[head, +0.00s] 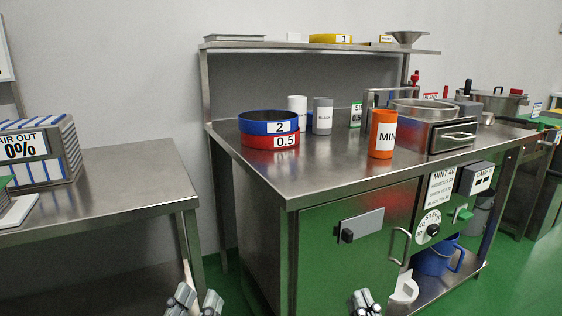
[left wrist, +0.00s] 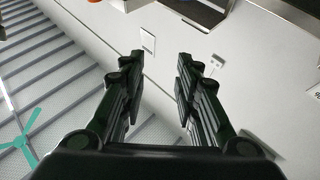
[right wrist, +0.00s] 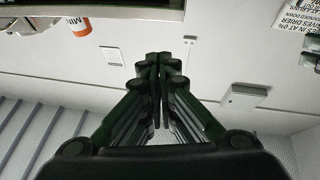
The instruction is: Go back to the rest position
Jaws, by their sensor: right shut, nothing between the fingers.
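My left gripper (head: 196,298) shows at the bottom edge of the head view, in front of the steel bench. Its two fingers stand apart with nothing between them, as the left wrist view (left wrist: 160,62) also shows. My right gripper (head: 365,302) is at the bottom edge, right of the left one and in front of the green cabinet door. In the right wrist view (right wrist: 158,58) its fingers are together with nothing held. Most of both arms is out of the head view.
The steel bench (head: 300,185) carries a blue ring (head: 254,122), a red ring (head: 262,140), an orange mint cup (head: 383,133), grey and white cups and a steel box (head: 440,137). A side table (head: 125,185) stands left.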

